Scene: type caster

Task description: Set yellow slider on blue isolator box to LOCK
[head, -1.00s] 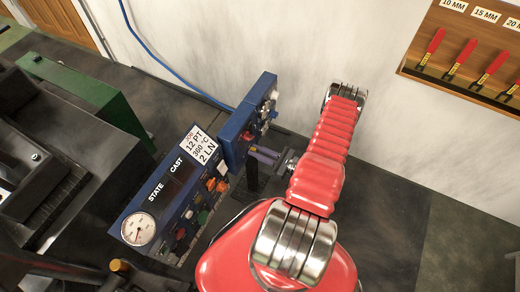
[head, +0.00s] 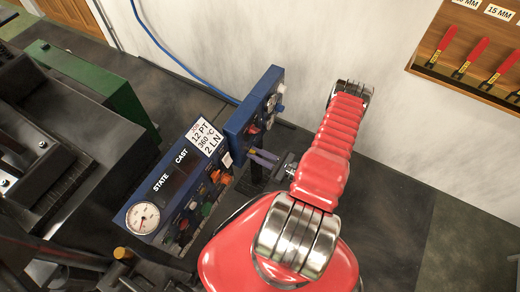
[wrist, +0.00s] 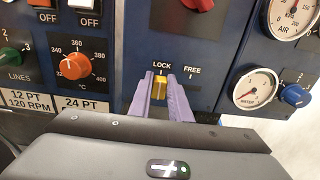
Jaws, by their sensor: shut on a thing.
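The blue isolator box (head: 238,128) stands upright at the middle of the head view, seen edge-on. In the wrist view its dark blue face (wrist: 213,92) carries the labels LOCK and FREE. The yellow slider (wrist: 159,88) sits directly below the LOCK label, left of FREE. My gripper (wrist: 163,78) has its two purple fingers shut on the slider, one on each side. In the head view my gripper (head: 263,158) reaches the lower part of the box face, and the slider is too small to make out clearly.
A red knob (wrist: 197,4) is above the slider. A gauge (wrist: 255,90) and a blue knob (wrist: 295,95) are to its right. An orange dial (wrist: 75,67) and a green knob (wrist: 10,58) are on the panel at left. A rack of red-handled tools (head: 480,55) hangs on the wall.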

